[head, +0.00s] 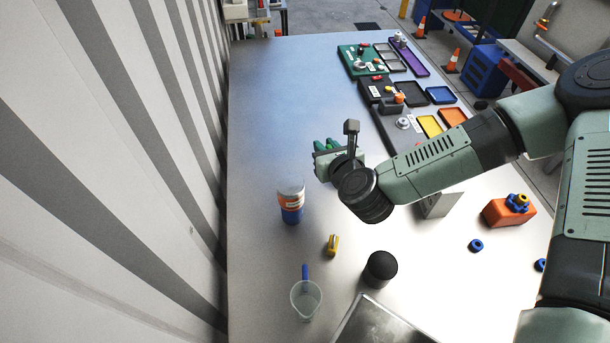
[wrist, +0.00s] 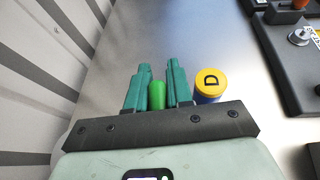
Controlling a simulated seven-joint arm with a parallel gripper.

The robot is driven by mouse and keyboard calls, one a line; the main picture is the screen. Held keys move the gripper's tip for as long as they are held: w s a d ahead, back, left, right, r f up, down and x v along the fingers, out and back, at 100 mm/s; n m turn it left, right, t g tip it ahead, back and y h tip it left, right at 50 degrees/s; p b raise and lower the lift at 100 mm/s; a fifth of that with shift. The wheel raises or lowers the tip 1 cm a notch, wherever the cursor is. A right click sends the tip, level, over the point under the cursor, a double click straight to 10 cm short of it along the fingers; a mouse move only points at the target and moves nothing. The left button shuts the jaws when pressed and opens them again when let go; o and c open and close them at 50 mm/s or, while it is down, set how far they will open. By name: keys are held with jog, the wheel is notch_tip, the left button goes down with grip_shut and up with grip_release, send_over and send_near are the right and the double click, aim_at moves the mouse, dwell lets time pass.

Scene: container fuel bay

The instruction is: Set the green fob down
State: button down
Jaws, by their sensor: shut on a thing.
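The green fob (wrist: 157,95) stands between the two teal fingers of my gripper (wrist: 160,88) in the wrist view. My gripper is shut on it. In the head view my gripper (head: 325,147) is over the middle of the pale table (head: 275,110), left of the black tray row. The fob is hard to tell from the green fingers there. The wrist view does not show clearly whether the fob touches the table. A cylinder with a yellow top marked D (wrist: 209,83) and a blue side stands just right of the fingers.
A blue, white and orange can (head: 291,205), yellow object (head: 333,245), clear jug (head: 306,299) and black cylinder (head: 380,270) stand nearer. An orange block (head: 508,214) is at right. Green panel (head: 350,64) and trays line the far right. The far left tabletop is clear, beside a corrugated wall.

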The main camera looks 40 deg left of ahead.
jog(key=s+a+r+n+g+y, duration=0.1)
jog(key=a+r+n+g, duration=0.25)
jog(key=a, duration=0.25)
jog(key=s+a+r+n+g+y, duration=0.2)
jog(key=a+r+n+g, duration=0.15)
jog(key=a+g, duration=0.2)
jog(key=shift+n+t, duration=0.3)
jog(key=f, duration=1.2)
jog(key=a+f, duration=0.1)
jog(key=f, duration=0.5)
jog(key=shift+f, duration=0.2)
jog(key=shift+d, duration=0.1)
jog(key=c, duration=1)
grip_release()
jog(key=shift+f, duration=0.1)
jog(key=v, duration=1.2)
jog(key=shift+r, duration=0.3)
